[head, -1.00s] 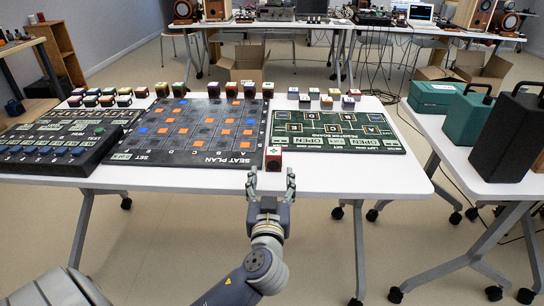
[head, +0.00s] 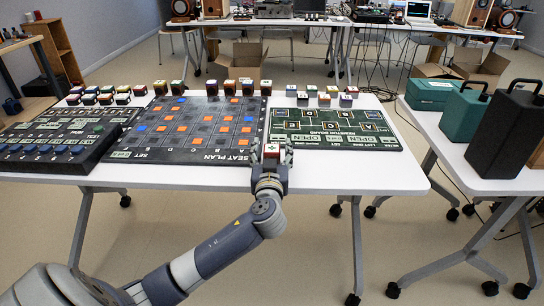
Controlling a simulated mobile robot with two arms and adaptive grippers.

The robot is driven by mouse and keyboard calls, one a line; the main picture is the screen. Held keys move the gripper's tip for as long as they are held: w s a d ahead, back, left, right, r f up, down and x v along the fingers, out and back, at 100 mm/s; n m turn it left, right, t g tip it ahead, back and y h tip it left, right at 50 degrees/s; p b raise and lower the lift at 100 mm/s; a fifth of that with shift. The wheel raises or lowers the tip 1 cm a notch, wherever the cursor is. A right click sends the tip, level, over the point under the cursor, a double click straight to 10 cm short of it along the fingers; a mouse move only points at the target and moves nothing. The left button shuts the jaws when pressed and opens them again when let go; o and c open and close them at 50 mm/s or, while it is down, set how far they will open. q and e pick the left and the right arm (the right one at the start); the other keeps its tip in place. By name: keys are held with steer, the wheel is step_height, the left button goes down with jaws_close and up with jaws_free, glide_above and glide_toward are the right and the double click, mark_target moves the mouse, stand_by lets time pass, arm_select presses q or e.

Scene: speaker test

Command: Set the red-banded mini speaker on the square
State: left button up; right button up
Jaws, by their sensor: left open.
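A small cube-shaped mini speaker (head: 271,149) with a pale top, a dark cross mark and red on its side stands near the table's front edge, in front of the gap between two boards. My left gripper (head: 272,156) is open, with one finger on each side of this cube; contact cannot be told. The cube's lower part is hidden by the gripper. The dark seat plan board (head: 150,155) has orange, blue and grey squares. The green board (head: 330,146) at right has outlined squares. Which square is meant cannot be told. My right gripper is not in view.
Several other mini speakers (head: 228,86) stand in rows behind the boards. A dark button panel (head: 40,160) fills the table's left end. A side table at right holds teal cases (head: 464,112) and a black case (head: 503,135). White tabletop (head: 413,180) is free at the front right.

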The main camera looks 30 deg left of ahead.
arm_select(q)
steer(key=c, duration=1.2)
steer(key=shift+c, duration=0.5)
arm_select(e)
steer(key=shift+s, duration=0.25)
arm_select(q)
steer(key=shift+r, duration=0.1)
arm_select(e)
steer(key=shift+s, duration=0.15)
